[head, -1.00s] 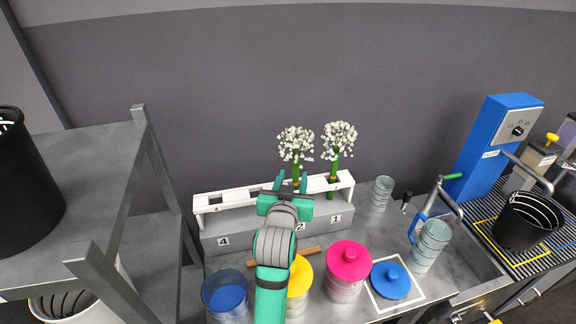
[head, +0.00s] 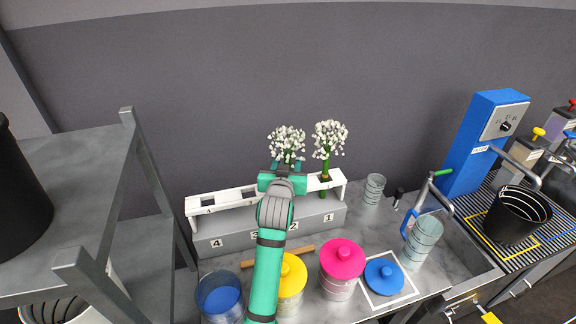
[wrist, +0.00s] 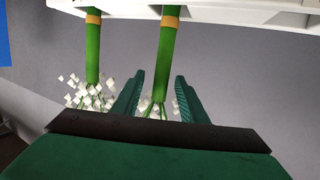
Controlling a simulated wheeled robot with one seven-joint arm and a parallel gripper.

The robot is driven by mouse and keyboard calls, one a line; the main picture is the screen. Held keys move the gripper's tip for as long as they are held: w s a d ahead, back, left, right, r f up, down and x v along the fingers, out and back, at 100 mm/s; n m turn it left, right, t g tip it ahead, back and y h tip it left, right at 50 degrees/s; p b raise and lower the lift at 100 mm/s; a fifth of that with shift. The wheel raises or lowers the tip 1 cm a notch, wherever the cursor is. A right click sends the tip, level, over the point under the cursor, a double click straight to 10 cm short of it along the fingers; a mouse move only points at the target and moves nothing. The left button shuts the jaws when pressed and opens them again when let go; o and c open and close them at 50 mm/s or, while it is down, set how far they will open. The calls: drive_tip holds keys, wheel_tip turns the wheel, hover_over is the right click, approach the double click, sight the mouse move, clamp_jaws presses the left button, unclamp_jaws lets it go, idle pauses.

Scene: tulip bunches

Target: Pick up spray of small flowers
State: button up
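Two sprays of small white flowers stand upright in the white rack. The left spray (head: 287,139) is at slot 2 and the right spray (head: 330,138) at slot 1. My gripper (head: 285,165) is at the left spray, just below its flower head, and hides much of its stem. In the wrist view, which looks upside down, the green stem with an orange band (wrist: 167,45) runs down between my two fingers (wrist: 158,92). The fingers are apart, with gaps beside the stem. The other spray (wrist: 92,55) is outside the fingers, to the left.
The white rack (head: 233,197) has empty slots at left, above a grey numbered block (head: 270,233). A glass (head: 374,188) stands right of the rack. A grey shelf (head: 75,185) is at left.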

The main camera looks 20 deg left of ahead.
clamp_jaws()
drive_tip(key=shift+r, duration=0.1)
